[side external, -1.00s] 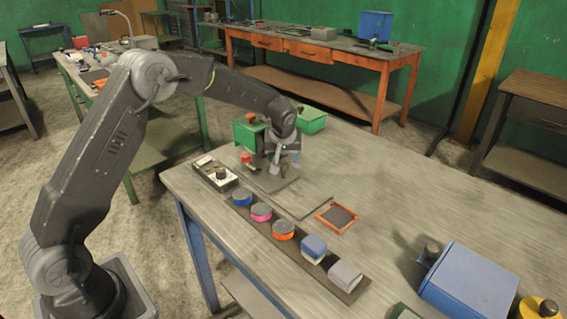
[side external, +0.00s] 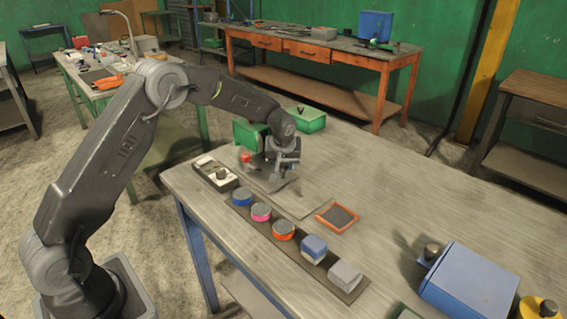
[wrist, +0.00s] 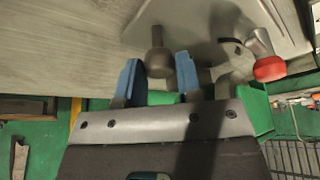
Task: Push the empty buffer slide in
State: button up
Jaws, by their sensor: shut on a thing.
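A flat grey plate (wrist: 215,22), which looks like the buffer slide, carries a dark upright knob (wrist: 157,52) near its edge in the wrist view. My gripper (wrist: 156,62) has its two blue fingers on either side of this knob and is shut on it. A lever with a red knob (wrist: 270,68) stands on the right of the plate. In the side view my gripper (side external: 285,172) is low over the grey plate (side external: 258,180), and it hides the knob there. The red knob (side external: 246,157) shows just left of it.
A green box (side external: 250,134) and a second green box (side external: 312,120) stand behind my gripper. A dark strip (side external: 242,209) with several coloured pieces lies in front. An orange-framed tray (side external: 338,217) and a blue box (side external: 470,285) are to the right, with clear tabletop between.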

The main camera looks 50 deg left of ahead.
grip_shut()
jog(key=shift+a, duration=2.5)
jog(key=o, duration=0.7)
grip_release()
jog(key=shift+d+r, duration=0.1)
jog(key=v, duration=1.3)
jog(key=shift+s+d+r, duration=0.1)
jog(key=shift+r, duration=0.2)
